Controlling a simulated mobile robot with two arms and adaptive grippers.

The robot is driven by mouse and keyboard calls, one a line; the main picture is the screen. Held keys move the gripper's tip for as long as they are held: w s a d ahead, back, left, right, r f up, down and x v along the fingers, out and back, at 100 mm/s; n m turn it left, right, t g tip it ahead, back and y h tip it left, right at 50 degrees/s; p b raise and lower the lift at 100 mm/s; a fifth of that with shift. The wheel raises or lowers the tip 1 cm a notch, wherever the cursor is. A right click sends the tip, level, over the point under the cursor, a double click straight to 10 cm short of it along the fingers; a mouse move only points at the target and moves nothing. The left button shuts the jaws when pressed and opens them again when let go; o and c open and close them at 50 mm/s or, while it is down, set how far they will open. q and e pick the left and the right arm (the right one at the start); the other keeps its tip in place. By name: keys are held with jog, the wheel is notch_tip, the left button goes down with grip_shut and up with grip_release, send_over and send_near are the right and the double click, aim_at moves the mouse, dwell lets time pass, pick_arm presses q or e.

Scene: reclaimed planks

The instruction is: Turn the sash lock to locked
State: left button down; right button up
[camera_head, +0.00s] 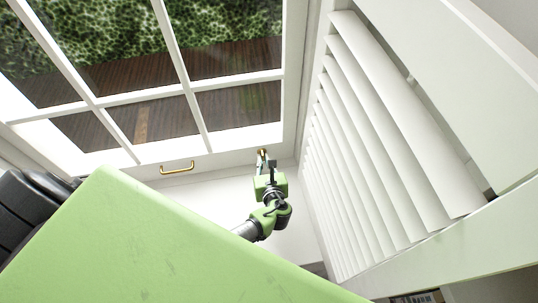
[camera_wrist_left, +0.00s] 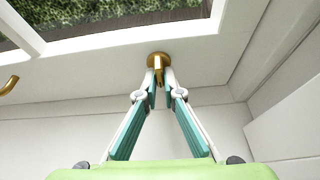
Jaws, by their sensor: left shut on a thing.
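The sash lock (camera_wrist_left: 159,60) is a small brass fitting with a round base on the white bottom rail of the window sash. In the head view the lock (camera_head: 262,152) is small, near the right end of the rail. My left gripper (camera_wrist_left: 160,78) is shut on the lock's lever, which points down between the fingertips. In the head view my left gripper (camera_head: 264,164) reaches up to the lock from below. The fingertips hide part of the lever, and I cannot tell its exact turn. My right gripper is not in view.
A brass pull handle (camera_head: 177,167) is on the rail to the left of the lock. White louvred shutters (camera_head: 370,140) stand close on the right. The window panes (camera_head: 150,60) are above. A pale sill (camera_head: 205,195) lies below the rail.

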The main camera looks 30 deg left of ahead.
pick_arm(q)
jog(key=shift+s+a+f, duration=0.45)
jog(key=shift+s+f, duration=0.1)
jog(key=shift+s, duration=0.1)
jog(key=c, duration=2.2)
grip_release()
jog(key=shift+a, duration=0.2)
jog(key=shift+w+r, duration=0.2)
jog(key=shift+d, duration=0.2)
jog(key=v, duration=1.2)
jog(key=shift+w+d+r, duration=0.15)
jog(key=shift+w, duration=0.05)
